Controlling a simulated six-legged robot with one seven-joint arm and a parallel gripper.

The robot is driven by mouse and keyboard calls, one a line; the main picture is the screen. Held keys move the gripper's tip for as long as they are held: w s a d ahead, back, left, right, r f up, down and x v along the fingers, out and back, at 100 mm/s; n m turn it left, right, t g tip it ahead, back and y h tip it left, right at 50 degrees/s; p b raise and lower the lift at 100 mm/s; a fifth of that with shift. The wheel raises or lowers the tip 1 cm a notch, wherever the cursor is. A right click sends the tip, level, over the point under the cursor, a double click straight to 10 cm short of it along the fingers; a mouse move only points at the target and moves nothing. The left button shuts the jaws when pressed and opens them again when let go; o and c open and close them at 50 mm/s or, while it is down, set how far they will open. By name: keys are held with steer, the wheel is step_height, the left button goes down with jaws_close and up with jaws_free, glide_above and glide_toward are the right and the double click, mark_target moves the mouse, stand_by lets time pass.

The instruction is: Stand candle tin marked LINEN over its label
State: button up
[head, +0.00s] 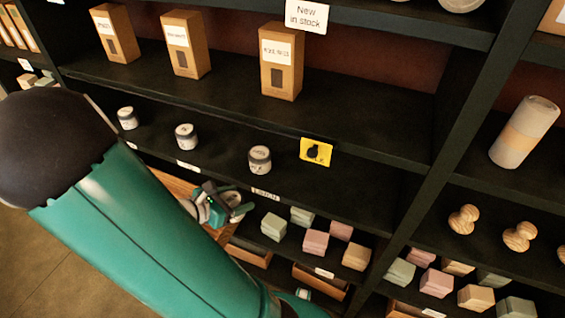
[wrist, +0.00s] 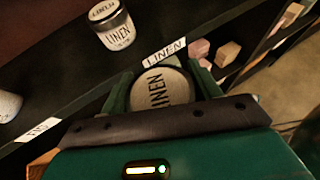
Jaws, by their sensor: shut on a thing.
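My gripper (wrist: 162,82) is shut on a candle tin (wrist: 158,96) with a pale lid that reads LINEN, one green finger on each side. The tin is in front of the dark shelf's edge, near the white LINEN label (wrist: 165,53). In the head view my gripper (head: 236,206) is below and left of that label (head: 265,193); the held tin is mostly hidden there. Another tin marked LINEN (wrist: 117,36) stands upright on the shelf, set back from the edge; in the head view a tin (head: 260,160) stands behind the label.
Two more tins (head: 186,136) (head: 127,118) stand to the left on the same shelf. A yellow tag (head: 316,152) hangs from the shelf above. Soap-like blocks (head: 315,242) sit on the shelf below. The shelf surface right of the LINEN label is clear.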

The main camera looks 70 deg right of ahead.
steer(key=shift+m+g+y, duration=0.3)
steer(key=shift+m+g, duration=0.2)
steer(key=s+d+r, duration=0.1)
steer(key=s+d, duration=0.3)
steer(key=d, duration=0.1)
steer(key=s+d+r, duration=0.2)
steer(key=s+d, duration=0.1)
steer(key=d, duration=0.2)
steer(key=s+d+r, duration=0.1)
steer(key=s+d, duration=0.3)
steer(key=d, duration=0.2)
steer(key=shift+s+d+r, duration=0.1)
steer(key=shift+s+r, duration=0.05)
steer(key=shift+s, duration=0.2)
steer(key=shift+s+d+f, duration=0.15)
steer(key=shift+d+f, duration=0.1)
steer(key=shift+f, duration=0.65)
steer(key=shift+s+d+f, duration=0.15)
steer(key=shift+d+f, duration=0.05)
steer(key=shift+f, duration=0.7)
steer(key=o, duration=1)
steer(key=shift+o, duration=0.2)
steer(key=v, duration=1.2)
steer(key=shift+a, duration=0.1)
